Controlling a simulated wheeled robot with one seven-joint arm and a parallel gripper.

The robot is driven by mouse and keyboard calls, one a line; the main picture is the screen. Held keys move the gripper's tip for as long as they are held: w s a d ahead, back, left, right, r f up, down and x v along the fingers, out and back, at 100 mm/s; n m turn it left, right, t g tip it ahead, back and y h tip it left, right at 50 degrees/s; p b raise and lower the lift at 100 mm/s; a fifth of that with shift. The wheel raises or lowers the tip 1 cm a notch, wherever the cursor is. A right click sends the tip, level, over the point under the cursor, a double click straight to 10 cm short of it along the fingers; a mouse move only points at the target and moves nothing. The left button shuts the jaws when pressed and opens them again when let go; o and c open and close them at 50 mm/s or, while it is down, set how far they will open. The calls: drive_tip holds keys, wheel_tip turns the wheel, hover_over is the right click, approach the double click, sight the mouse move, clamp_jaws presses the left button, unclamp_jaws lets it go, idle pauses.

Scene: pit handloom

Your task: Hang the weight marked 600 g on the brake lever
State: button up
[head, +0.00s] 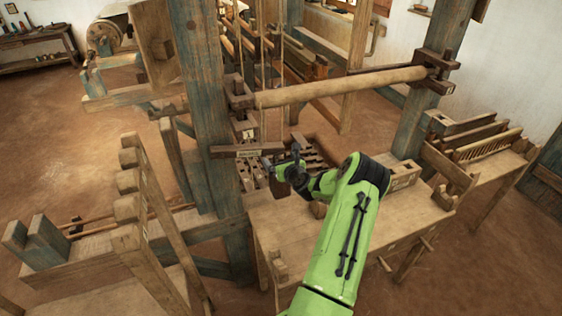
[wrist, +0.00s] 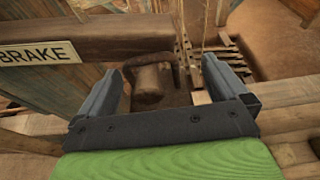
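The brake lever (head: 225,152) is a dark wooden bar with a pale label near its right part. In the wrist view the lever (wrist: 110,40) crosses the top left and its label (wrist: 38,53) reads BRAKE. A dull brown cylindrical weight (wrist: 150,84) with a dark curved hook or handle shows just below the lever, between my finger tips in the picture. I cannot tell whether its hook is over the lever, and no marking on it is readable. My gripper (head: 282,160) is beside the lever's right end. In the wrist view my gripper (wrist: 163,70) is open, with gaps between both fingers and the weight.
A thick blue-worn post (head: 205,80) stands left of my gripper, and a round wooden beam (head: 340,87) runs above and behind it. A wooden bench (head: 285,228) lies beneath my arm. Thin cords (head: 282,60) hang behind the lever. Slatted wooden parts (head: 312,150) are close behind my gripper.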

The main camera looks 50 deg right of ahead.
drive_tip(key=shift+f, duration=0.15)
drive_tip(key=v, duration=1.6)
drive_tip(key=shift+b, duration=0.3)
